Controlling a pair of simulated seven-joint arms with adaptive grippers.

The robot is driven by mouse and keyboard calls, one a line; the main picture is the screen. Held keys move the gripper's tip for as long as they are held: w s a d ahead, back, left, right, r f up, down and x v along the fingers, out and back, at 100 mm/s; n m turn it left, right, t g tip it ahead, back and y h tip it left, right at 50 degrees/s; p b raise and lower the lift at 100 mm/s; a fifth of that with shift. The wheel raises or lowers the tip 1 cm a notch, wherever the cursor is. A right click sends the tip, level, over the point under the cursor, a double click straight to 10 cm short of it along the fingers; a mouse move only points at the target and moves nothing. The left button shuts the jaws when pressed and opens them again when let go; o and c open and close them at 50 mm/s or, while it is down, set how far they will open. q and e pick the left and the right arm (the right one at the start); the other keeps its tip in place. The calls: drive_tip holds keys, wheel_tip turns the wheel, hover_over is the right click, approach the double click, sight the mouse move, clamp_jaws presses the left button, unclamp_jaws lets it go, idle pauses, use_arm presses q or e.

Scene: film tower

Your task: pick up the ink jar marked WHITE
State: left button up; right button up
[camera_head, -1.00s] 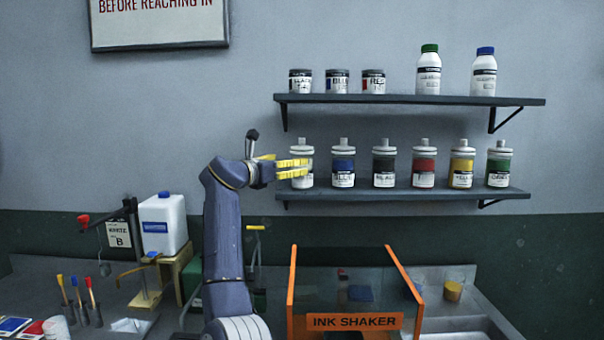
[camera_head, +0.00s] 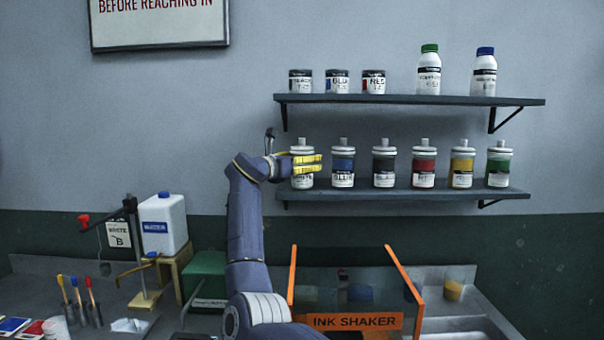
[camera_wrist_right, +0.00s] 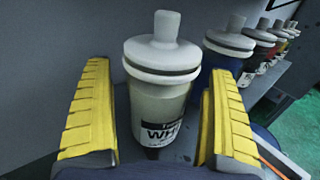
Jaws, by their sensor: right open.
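The ink jar marked WHITE (camera_head: 302,180) stands upright at the left end of the lower shelf (camera_head: 400,195). In the right wrist view the jar (camera_wrist_right: 160,105) has a pale body, a grey lid with a knob, and a label partly reading "WH". My right gripper (camera_head: 307,164) is at this jar, its yellow fingers covering part of it in the head view. In the wrist view the open fingers (camera_wrist_right: 158,120) stand on either side of the jar, with a gap visible at each side. My left gripper is not in view.
A blue jar (camera_head: 342,167) stands close to the right of the white one, with several other coloured jars further along. The upper shelf (camera_head: 410,99) holds cans and bottles above. An orange-framed ink shaker (camera_head: 356,321) stands below.

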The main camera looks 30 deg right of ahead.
drive_tip(key=shift+c, duration=0.4)
drive_tip(key=c, duration=1.5)
drive_tip(key=shift+c, duration=0.3)
drive_tip(key=shift+s+r, duration=0.1)
drive_tip(key=shift+r, duration=0.05)
drive_tip(key=shift+c, duration=0.2)
